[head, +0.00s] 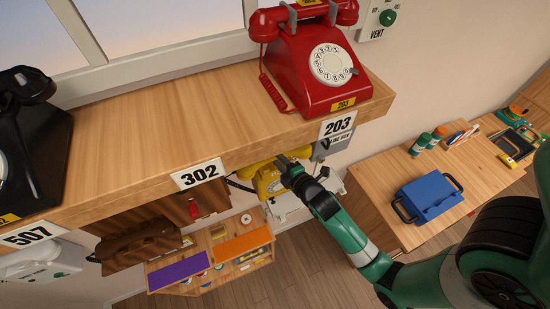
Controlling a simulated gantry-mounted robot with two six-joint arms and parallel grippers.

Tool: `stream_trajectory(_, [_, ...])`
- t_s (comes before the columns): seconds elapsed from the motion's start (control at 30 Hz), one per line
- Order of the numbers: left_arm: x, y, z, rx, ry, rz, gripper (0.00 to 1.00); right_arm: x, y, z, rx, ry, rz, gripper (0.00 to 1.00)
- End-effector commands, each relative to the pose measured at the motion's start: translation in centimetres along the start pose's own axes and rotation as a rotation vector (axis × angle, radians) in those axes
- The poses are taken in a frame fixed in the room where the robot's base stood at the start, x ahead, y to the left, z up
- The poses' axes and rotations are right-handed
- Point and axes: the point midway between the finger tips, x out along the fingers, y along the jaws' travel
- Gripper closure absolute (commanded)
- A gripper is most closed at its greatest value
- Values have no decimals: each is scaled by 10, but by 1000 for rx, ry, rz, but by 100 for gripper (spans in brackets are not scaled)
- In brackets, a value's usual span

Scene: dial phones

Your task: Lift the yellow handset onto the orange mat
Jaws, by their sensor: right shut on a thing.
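The yellow phone (268,184) is partly hidden under the front edge of the wooden shelf, below the 302 and 203 labels. My right gripper (284,166) reaches in from the right and is shut at the top of the yellow phone, on what looks like its handset; the shelf edge and the gripper hide most of it. The orange mat (243,244) lies flat on a lower wooden bench, below and left of the yellow phone, and looks bare. My left gripper is out of view.
A red phone (317,75) and a black phone (38,140) stand on the upper shelf (150,120), which overhangs the yellow phone. A purple mat (178,270) lies left of the orange mat. A brown bag (139,245) hangs further left. A blue toolbox (430,197) stands on the right table.

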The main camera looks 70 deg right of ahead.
Motion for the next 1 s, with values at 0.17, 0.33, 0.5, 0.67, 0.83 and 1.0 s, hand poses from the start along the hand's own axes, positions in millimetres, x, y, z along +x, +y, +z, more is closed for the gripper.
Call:
stream_trajectory(0.17, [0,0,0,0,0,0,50,0,-8,1,2,-4,-21,100])
stream_trajectory(0.33, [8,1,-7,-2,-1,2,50,-4,1,0,1,-3,-22,100])
stream_trajectory(0.5, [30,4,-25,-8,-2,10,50,-13,27,-4,2,0,-18,100])
stream_trajectory(0.67, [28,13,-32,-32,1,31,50,-43,51,-3,2,5,-6,100])
stream_trajectory(0.83, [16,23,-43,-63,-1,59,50,-92,72,8,0,2,-7,100])
stream_trajectory(1.0, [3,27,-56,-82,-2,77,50,-132,75,18,1,1,-8,100])
